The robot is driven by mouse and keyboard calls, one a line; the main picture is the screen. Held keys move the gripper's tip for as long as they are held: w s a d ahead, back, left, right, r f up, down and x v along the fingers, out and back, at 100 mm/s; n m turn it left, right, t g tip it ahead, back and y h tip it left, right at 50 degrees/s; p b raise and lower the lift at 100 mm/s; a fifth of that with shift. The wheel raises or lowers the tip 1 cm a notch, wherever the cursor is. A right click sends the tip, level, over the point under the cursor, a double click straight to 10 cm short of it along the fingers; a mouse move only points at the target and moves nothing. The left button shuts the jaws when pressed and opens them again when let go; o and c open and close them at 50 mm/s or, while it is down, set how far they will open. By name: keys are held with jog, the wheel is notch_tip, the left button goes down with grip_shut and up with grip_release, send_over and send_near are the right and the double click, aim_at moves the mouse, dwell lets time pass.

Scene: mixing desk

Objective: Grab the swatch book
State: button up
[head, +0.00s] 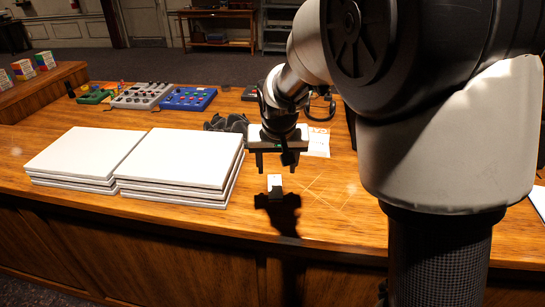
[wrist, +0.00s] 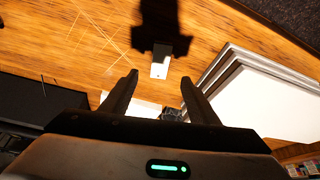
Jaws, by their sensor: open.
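A small block, white at one end and dark at the other, lies on the wooden desk; I take it for the swatch book (head: 274,182). My gripper's shadow falls over and beside its dark end. In the wrist view the swatch book (wrist: 159,70) shows just beyond the gap between the fingertips. My gripper (head: 278,166) points down, open and empty, above and apart from the swatch book. Both fingers of the gripper (wrist: 160,80) show in the wrist view with nothing between them.
Two stacks of white panels, a left one (head: 85,152) and a nearer one (head: 183,158), stand left of the swatch book. Mixer units (head: 143,95) and (head: 188,98) lie farther back. A white sheet (head: 319,143) lies behind my gripper. The desk (head: 335,205) right of the swatch book is clear.

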send_near(275, 186)
jog(key=shift+x, duration=1.2)
jog(key=shift+p+x, duration=0.3)
jog(key=shift+x, duration=2.6)
jog(key=shift+w, duration=0.1)
jog(key=shift+f, duration=0.15)
jog(key=c, duration=1.1)
jog(key=shift+c, duration=0.2)
